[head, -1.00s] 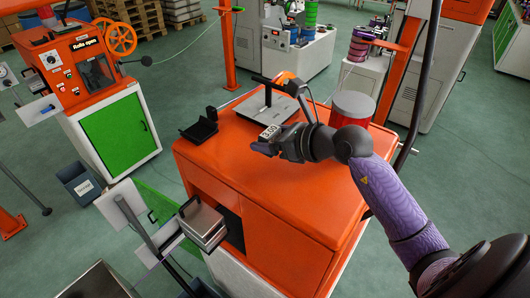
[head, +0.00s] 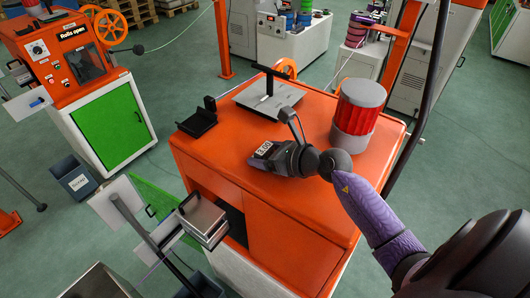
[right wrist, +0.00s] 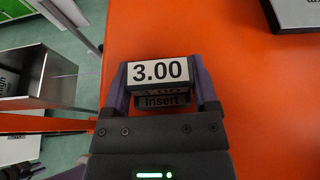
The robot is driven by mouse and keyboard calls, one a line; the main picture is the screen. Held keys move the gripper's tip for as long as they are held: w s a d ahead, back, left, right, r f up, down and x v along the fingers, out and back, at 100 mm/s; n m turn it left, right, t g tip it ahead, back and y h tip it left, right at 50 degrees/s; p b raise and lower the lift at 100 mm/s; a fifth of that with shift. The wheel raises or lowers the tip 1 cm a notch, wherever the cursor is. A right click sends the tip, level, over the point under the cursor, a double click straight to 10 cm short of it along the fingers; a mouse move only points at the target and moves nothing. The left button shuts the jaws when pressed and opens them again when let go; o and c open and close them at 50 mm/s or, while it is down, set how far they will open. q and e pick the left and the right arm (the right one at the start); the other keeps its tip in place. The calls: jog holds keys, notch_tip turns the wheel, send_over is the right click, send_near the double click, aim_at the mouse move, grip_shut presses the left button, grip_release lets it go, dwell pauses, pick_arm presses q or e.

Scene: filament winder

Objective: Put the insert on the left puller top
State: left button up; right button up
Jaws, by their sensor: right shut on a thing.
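The insert (right wrist: 157,73) is a small block with a white face marked 3.00 and a dark side marked Insert. My right gripper (right wrist: 160,83) is shut on it, one finger at each end. In the head view the insert (head: 262,147) is over the orange cabinet top, near its front left; I cannot tell whether it touches. An orange machine with a "Rolls open" sign (head: 73,32) stands at the upper left on a white cabinet with a green door (head: 114,128). It may be the left puller; no label confirms this. My left gripper is not in view.
The orange cabinet top (head: 225,155) holds a black tray (head: 198,121), a grey scale-like plate (head: 270,99) with an upright post, and a red and grey cylinder (head: 359,107). Poles and a metal box (head: 203,220) stand at its front left. Green floor separates the cabinet from the machine.

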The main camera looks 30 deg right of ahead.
jog(key=o, duration=1.1)
jog(key=shift+r, duration=0.15)
jog(key=v, duration=1.2)
